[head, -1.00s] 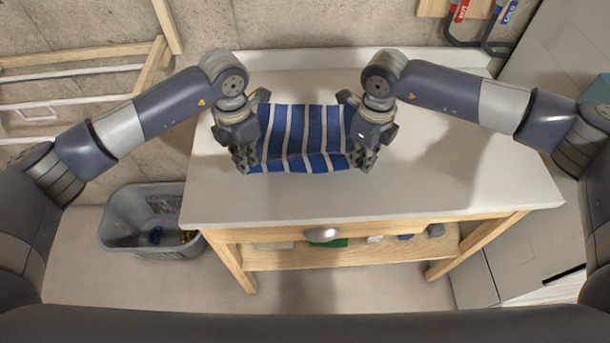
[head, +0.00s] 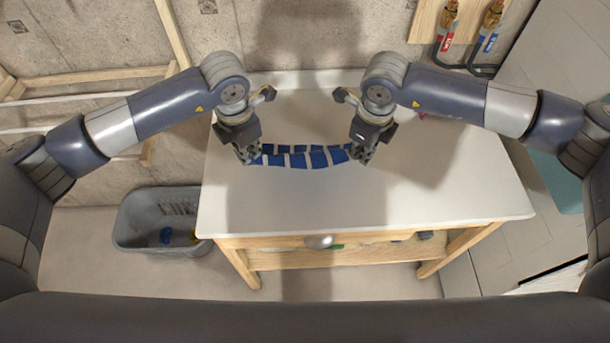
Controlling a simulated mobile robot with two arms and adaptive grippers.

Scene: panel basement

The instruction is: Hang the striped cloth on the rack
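The blue cloth with pale stripes (head: 305,158) is stretched between my two grippers over the white table. It shows as a narrow, slightly sagging band, and most of its length is out of sight. My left gripper (head: 250,155) is shut on its left end. My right gripper (head: 358,154) is shut on its right end. A wooden rack with white rods (head: 75,98) stands against the wall at the left, partly hidden behind my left arm.
A grey basket (head: 128,232) with blue and yellow items stands on the floor left of the table. Red and blue tagged taps (head: 447,40) are on the wall at the back right. Grey cabinets stand at the right.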

